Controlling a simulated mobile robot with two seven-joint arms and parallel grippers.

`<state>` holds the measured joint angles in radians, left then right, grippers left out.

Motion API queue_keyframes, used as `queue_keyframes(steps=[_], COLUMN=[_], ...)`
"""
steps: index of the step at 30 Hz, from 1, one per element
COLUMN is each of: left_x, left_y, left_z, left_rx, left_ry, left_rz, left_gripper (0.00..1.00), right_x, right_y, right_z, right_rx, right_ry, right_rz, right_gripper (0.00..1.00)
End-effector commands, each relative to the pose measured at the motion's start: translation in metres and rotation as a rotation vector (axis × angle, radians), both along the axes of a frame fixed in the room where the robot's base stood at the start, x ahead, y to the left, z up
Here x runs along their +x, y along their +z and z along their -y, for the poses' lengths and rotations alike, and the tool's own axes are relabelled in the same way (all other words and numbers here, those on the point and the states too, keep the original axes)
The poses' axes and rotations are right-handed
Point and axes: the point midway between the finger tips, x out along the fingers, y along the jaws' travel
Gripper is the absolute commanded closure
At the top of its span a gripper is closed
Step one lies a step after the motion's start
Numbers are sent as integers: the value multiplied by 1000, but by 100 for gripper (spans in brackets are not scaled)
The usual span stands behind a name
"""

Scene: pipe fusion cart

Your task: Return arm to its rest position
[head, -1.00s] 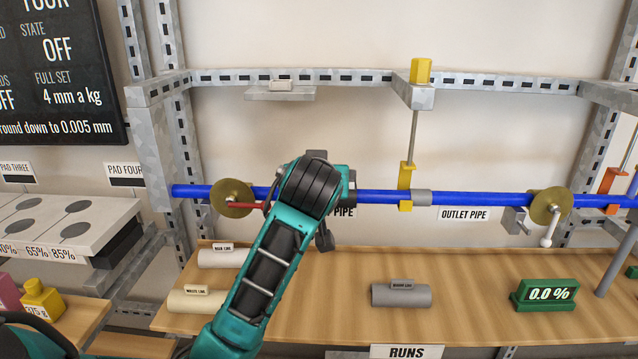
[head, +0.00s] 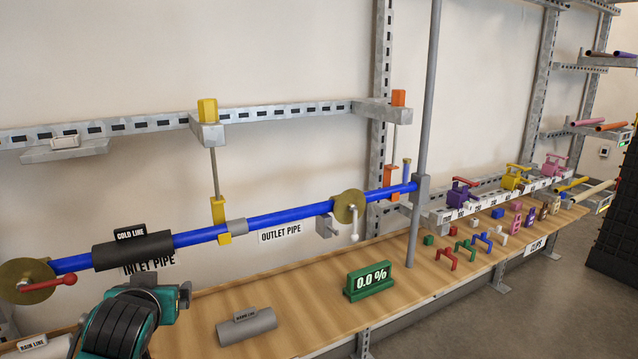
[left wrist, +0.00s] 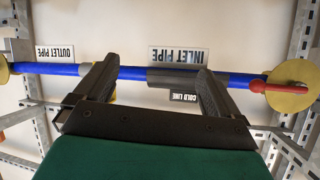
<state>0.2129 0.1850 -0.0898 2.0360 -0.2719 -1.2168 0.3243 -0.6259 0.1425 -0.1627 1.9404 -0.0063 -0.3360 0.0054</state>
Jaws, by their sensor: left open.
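My left arm enters the head view at the bottom left, and its gripper (head: 160,290) is below the blue pipe (head: 285,218). In the left wrist view the open fingers (left wrist: 157,80) point toward the pipe, with nothing held between them. The dark grey sleeve tagged COLD LINE (head: 133,251) sits around the pipe above the INLET PIPE label. The sleeve also shows beyond the fingers in the left wrist view (left wrist: 177,77), and it appears apart from them. My right gripper is not in view.
A red-handled brass disc (head: 28,281) is at the pipe's left. A grey upright post (head: 428,130) stands at the right end. Coloured clips and clamps are farther right.

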Motion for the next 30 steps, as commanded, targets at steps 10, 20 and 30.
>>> queue_keyframes(steps=[10,20,30], left_x=[-108,-212,-221], left_y=[-185,-249,-252], left_z=[76,113,116], left_rx=[-22,-101,-107], left_ry=[-359,-481,-488], left_rz=[-137,-150,-146], left_gripper=[3,3,3], right_x=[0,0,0], right_y=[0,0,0], right_z=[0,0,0], right_rx=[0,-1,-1], right_ry=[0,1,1], right_rz=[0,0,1], right_gripper=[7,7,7])
